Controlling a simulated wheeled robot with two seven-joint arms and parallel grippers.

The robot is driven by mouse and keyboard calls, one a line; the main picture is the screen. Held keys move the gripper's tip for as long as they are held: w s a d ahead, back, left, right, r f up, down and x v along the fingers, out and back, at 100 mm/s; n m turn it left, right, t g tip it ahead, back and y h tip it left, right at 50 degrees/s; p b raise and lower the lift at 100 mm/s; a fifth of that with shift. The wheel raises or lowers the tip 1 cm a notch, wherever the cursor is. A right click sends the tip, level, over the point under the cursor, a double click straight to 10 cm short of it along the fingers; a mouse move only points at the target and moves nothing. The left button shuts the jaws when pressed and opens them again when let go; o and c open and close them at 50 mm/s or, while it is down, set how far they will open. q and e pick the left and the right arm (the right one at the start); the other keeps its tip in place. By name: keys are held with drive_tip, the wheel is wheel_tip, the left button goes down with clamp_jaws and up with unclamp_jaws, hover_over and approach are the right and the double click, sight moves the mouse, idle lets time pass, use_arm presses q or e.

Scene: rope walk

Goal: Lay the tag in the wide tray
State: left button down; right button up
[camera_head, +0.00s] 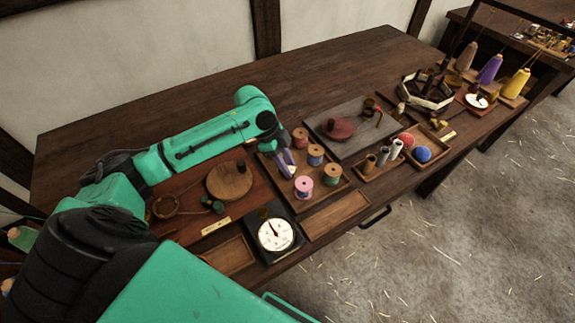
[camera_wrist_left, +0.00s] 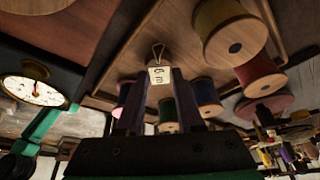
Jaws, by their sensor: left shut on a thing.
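My left gripper (camera_head: 288,165) is over the spool board and shut on a small pale tag. In the left wrist view the tag (camera_wrist_left: 160,75) sits between the fingertips of the left gripper (camera_wrist_left: 158,88), with dark marks like "6 m" and a wire loop at its end. A long, shallow wooden tray (camera_head: 336,214) lies empty along the table's front edge, in front of the spools, apart from the gripper. A second shallow tray (camera_head: 229,255) lies left of the dial, partly hidden by my arm. My right gripper is not in view.
Several thread spools stand on a board (camera_head: 345,188) under and beside the gripper. A white dial gauge (camera_head: 275,233) stands between the two trays. A board with a round wooden disc (camera_head: 229,181) is left. A grey slab (camera_head: 350,128) and a box of balls (camera_head: 422,154) are right.

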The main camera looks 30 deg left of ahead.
use_arm(q)
drive_tip(key=shift+w+a+f, duration=0.1)
drive_tip(key=shift+f, duration=0.4)
drive_tip(key=c, duration=0.5)
unclamp_jaws()
drive_tip(key=shift+c, duration=0.2)
drive_tip(key=v, duration=1.2)
